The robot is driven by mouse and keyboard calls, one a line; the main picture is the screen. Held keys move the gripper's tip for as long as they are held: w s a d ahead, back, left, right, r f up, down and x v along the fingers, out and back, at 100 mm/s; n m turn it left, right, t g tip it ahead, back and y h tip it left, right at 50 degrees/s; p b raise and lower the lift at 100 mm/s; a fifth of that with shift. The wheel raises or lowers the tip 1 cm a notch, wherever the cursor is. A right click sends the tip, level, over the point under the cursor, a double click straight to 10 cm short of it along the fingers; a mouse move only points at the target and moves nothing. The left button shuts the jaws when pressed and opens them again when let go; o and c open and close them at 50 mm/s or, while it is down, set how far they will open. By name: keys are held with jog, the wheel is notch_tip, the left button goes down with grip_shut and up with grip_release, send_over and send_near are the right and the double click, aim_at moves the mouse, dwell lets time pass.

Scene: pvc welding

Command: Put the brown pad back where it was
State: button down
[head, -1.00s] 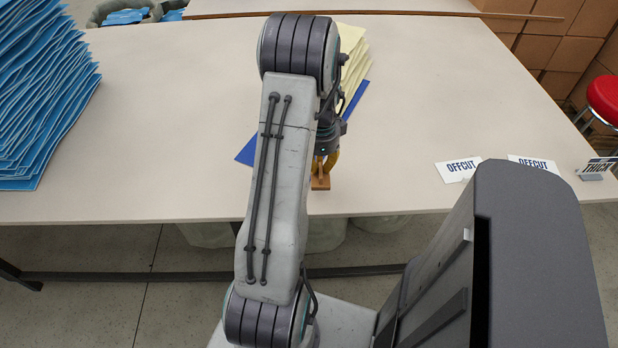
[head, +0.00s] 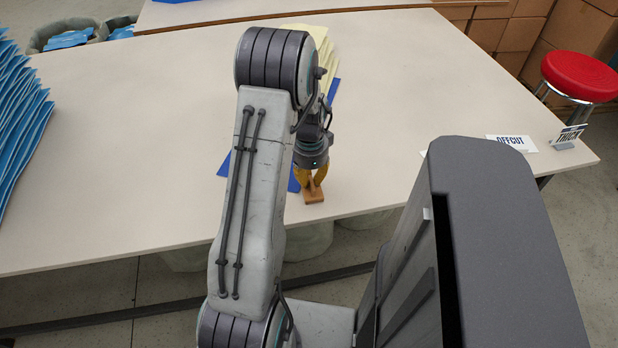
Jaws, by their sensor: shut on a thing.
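The brown pad (head: 313,197) is a small wooden block with an upright grip, near the front edge of the pale table (head: 130,155). My gripper (head: 311,181), with yellow fingers, is shut on the pad's grip from above. The pad looks upright and at or just above the tabletop; I cannot tell whether it touches. Just behind and left of it lies a blue sheet (head: 294,183), partly hidden by my arm. A stack of pale yellow sheets (head: 321,45) lies farther back, also partly hidden.
A tall pile of blue sheets (head: 20,125) stands at the left. A red stool (head: 580,77) and cardboard boxes (head: 570,30) are beyond. The table's middle left is clear.

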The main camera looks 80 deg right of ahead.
aim_at(310, 177)
jog(key=shift+f, duration=0.2)
jog(key=c, duration=1.4)
grip_release()
jog(key=shift+r, duration=0.1)
jog(key=r, duration=1.2)
jog(key=shift+a+r, duration=0.15)
jog(key=shift+a, duration=0.1)
jog(key=w+a+r+n+t, duration=0.1)
jog(key=w+a+r+n, duration=0.2)
jog(key=w+a+n, duration=0.55)
jog(key=w+a+r+n, duration=0.4)
jog(key=w+a+n, duration=0.2)
jog(key=w+a, duration=0.5)
jog(key=shift+w+a+f+n+t, duration=0.1)
jog(key=shift+a+n+t, duration=0.25)
jog(key=shift+a+n, duration=2.9)
jog(key=shift+w+a+n+t, duration=0.15)
jog(key=shift+a+n+t, duration=0.15)
jog(key=shift+a+n, duration=2.95)
jog(key=shift+w+a+f+n+t, duration=0.1)
jog(key=shift+a+n+t, duration=0.25)
jog(key=shift+a+n, duration=2.9)
